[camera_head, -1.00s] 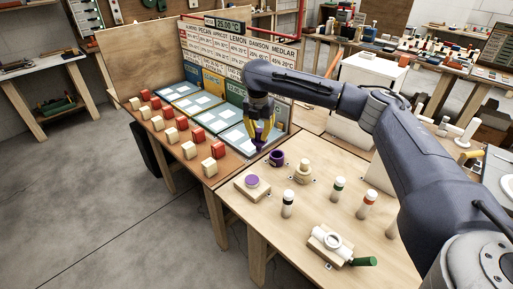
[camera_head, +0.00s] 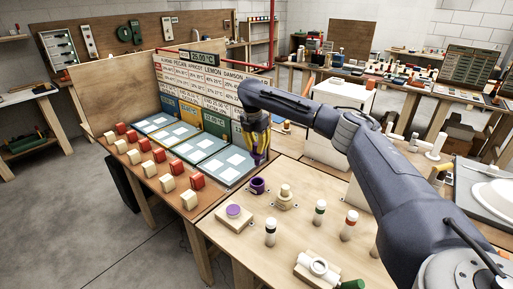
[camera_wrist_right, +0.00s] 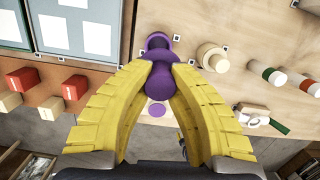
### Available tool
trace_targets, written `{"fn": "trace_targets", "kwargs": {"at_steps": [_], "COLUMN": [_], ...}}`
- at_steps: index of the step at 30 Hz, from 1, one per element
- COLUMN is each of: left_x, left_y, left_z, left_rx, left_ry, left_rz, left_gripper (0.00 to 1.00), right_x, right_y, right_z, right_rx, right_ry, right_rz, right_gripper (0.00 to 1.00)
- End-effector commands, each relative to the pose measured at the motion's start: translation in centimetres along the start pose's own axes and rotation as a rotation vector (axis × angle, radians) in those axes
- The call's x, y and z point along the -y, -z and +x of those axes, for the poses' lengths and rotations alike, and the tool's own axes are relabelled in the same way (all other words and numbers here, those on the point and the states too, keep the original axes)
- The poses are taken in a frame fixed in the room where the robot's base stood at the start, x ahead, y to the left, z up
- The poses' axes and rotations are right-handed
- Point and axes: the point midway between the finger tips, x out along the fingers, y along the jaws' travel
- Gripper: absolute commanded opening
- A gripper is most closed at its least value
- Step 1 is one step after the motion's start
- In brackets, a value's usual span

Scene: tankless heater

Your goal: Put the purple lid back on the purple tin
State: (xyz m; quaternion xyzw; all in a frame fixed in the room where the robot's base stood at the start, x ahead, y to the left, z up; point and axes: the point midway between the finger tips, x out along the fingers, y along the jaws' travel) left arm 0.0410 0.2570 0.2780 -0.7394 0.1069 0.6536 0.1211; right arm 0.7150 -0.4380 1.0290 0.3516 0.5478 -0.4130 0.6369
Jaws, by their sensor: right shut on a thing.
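My right gripper (camera_head: 257,153) is shut on the purple lid (camera_wrist_right: 158,84), which sits between the yellow fingers in the wrist view. In the head view the gripper points down, above the purple tin (camera_head: 258,186), with a gap between them. The tin is a short open cylinder standing on the wooden table. In the wrist view the tin (camera_wrist_right: 157,41) is partly hidden behind the held lid. My left gripper is not in view.
A wooden block with a purple disc (camera_head: 233,210) stands in front of the tin. A round wooden knobbed piece (camera_head: 285,196) is to its right. Several capped cylinders (camera_head: 320,210) stand farther right. Panels and red and cream blocks (camera_head: 180,166) lie left.

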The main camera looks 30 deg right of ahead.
Motion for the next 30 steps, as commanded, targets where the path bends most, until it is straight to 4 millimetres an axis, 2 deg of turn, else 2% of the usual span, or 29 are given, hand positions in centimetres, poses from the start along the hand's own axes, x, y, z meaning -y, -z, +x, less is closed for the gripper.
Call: {"fn": "trace_targets", "kwargs": {"at_steps": [8, 30], "left_x": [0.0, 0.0], "left_y": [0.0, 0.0], "left_z": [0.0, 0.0], "left_rx": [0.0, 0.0], "left_ry": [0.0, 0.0], "left_rz": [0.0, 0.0], "left_gripper": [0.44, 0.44], "right_x": [0.0, 0.0], "right_y": [0.2, 0.8], "right_z": [0.7, 4.9], "right_rx": [-0.001, 0.0], "right_ry": [0.0, 0.0], "right_rz": [0.0, -0.001], "right_gripper": [0.0, 0.0]}}
